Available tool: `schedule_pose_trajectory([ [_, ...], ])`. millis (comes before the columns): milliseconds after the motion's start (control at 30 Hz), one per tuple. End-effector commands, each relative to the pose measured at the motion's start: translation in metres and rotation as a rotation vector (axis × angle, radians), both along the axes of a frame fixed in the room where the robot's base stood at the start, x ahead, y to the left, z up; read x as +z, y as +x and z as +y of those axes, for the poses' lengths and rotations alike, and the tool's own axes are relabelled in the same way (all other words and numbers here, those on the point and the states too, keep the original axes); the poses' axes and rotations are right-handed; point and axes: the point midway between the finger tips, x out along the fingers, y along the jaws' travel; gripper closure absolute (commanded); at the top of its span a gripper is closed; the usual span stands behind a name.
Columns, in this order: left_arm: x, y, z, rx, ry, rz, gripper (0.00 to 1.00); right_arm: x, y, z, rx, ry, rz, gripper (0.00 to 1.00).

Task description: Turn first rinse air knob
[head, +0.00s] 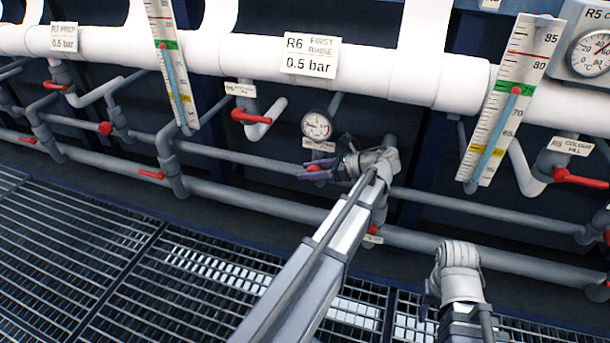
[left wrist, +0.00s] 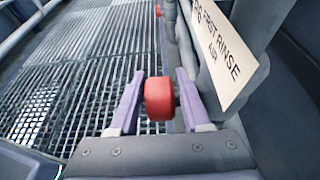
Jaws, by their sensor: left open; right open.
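The first rinse air knob (left wrist: 160,98) is red and round and sits between the two purple fingers of my left gripper (left wrist: 158,100) in the left wrist view. In the head view the knob (head: 313,168) shows as a small red spot at my left gripper (head: 314,170), below a round gauge (head: 317,125). The fingers of my right gripper do not show; only my right wrist appears, lower right.
A white pipe (head: 390,75) with an R6 FIRST RINSE 0.5 bar sign (head: 308,56) runs above. A red-handled valve (head: 250,116) is left of the gauge. Another red knob (left wrist: 158,10) lies beyond in the left wrist view. Grating (head: 90,250) covers the floor.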

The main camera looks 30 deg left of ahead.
Motion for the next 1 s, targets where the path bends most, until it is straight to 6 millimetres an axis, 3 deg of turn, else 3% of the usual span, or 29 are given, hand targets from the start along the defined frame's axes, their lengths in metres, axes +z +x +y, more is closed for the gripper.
schedule_pose_trajectory([
  [200,-0.006,-0.004,0.014,0.001,0.000,-0.001,0.53,-0.006,0.000,0.000,0.000,0.000,0.000,0.53],
  [500,-0.006,-0.003,0.015,0.000,0.000,-0.001,0.54,-0.006,0.000,0.000,0.000,0.000,0.000,0.53],
  [900,-0.006,-0.003,0.015,0.000,0.000,0.000,0.99,-0.006,0.000,0.000,0.000,0.000,0.000,0.53],
  [1000,-0.006,-0.003,0.014,0.000,0.000,0.000,1.00,-0.006,0.000,0.000,0.000,0.000,0.000,0.53],
])
